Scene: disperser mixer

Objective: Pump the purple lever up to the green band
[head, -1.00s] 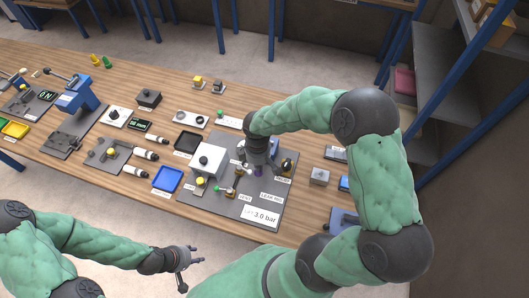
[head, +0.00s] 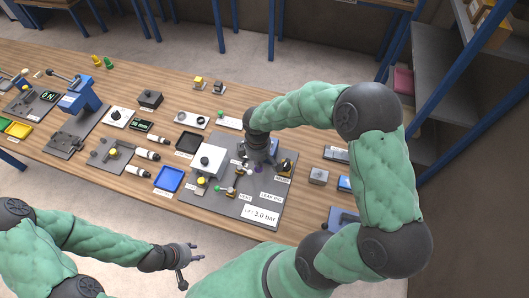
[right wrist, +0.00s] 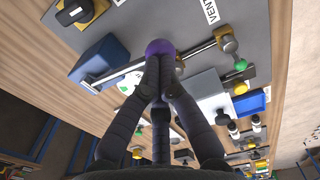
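The purple lever's round knob (right wrist: 159,47) shows at the fingertips of my right gripper (right wrist: 159,68) in the right wrist view. The fingers are together, with their tips against or very near the knob's near side; they do not appear to wrap around it. In the head view the purple knob (head: 257,169) shows just below my right gripper (head: 262,157). The lever's shaft is mostly hidden. A pale round face with a green patch (right wrist: 127,85) is partly covered beside the fingers; I cannot tell whether it is the green band. My left gripper (head: 193,253) is open and empty, off the table's front edge.
The grey panel (head: 240,209) carries a white box (head: 207,162), small valves and a 3.0 bar display (head: 261,215). A blue block (right wrist: 100,62) and a metal bar lie close to my right fingers. Blue tray (head: 167,179) and other devices crowd the table leftward.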

